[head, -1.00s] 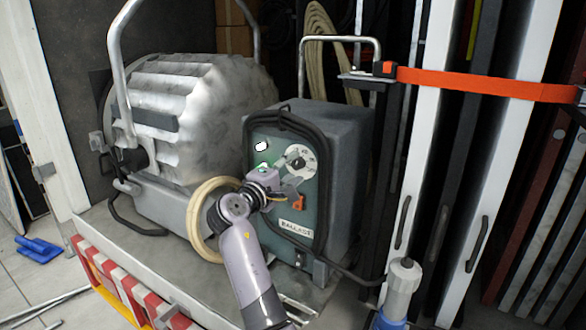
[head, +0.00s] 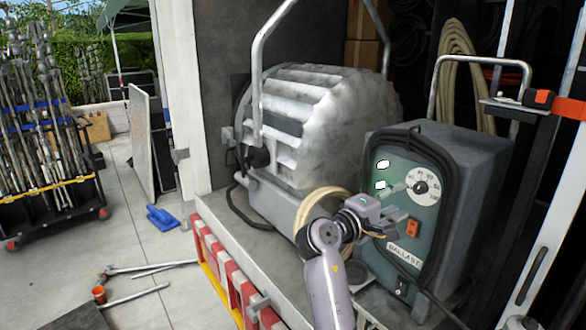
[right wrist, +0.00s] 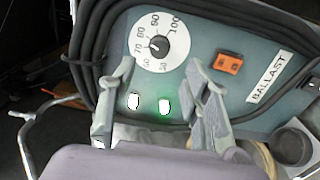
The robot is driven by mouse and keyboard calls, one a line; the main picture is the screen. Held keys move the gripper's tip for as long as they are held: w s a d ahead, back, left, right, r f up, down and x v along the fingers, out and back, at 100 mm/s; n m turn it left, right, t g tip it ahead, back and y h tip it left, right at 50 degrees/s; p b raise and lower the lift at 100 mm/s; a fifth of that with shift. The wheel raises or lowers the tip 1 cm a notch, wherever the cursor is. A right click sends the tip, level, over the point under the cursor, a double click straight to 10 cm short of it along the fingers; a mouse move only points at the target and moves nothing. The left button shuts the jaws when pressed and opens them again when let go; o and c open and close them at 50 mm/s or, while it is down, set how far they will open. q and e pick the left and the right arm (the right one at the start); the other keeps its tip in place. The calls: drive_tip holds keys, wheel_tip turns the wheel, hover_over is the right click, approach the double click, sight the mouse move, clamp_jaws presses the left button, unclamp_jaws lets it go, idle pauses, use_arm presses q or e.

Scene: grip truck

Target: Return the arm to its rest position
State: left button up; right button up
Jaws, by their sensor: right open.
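The grey-green ballast box (head: 386,222) stands on the truck bed, with a white dial (head: 423,187), an orange switch (head: 413,228) and two lit lamps on its front. My right gripper (head: 403,205) is open and empty in front of this panel, left of and below the dial. In the right wrist view its fingers (right wrist: 160,75) stand apart, with the panel and lamps showing between them. The dial (right wrist: 155,43) and the orange switch (right wrist: 229,62) lie beyond the fingertips. I cannot tell whether a finger touches the panel. My left gripper is out of view.
A large silver lamp (head: 320,115) with a tubular handle stands left of the ballast box. A coiled pale cable (head: 318,203) lies in front of it. The red-white striped bed edge (head: 228,272) is close to my arm. Open paved floor lies left, with a stand cart (head: 45,145).

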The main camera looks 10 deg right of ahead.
drive_tip(key=s+a+f+m+y, duration=0.1)
drive_tip(key=s+f+y, duration=0.4)
drive_tip(key=f, duration=0.8)
drive_tip(key=s+a+f+m+y, duration=0.1)
drive_tip(key=s+f+y, duration=0.2)
drive_tip(key=s+f, duration=0.7)
drive_tip(key=s+a+f+g+y, duration=0.2)
drive_tip(key=s+a+f+y, duration=0.2)
drive_tip(key=s+a+f, duration=0.45)
drive_tip(key=s+a+f+g+y, duration=0.2)
drive_tip(key=s+a+f+y, duration=0.3)
drive_tip(key=s, duration=0.6)
wheel_tip(320, 180, down, 33)
drive_tip(key=s+b, duration=0.2)
drive_tip(key=b, duration=0.6)
drive_tip(key=s+d+f+g+b, duration=0.1)
drive_tip(key=s+f+b, duration=0.2)
drive_tip(key=s+f, duration=0.5)
drive_tip(key=s+d+f+g+b, duration=0.1)
drive_tip(key=s+f+b, duration=0.2)
drive_tip(key=s+f, duration=0.5)
wheel_tip(320, 180, down, 6)
drive_tip(key=shift+d, duration=0.4)
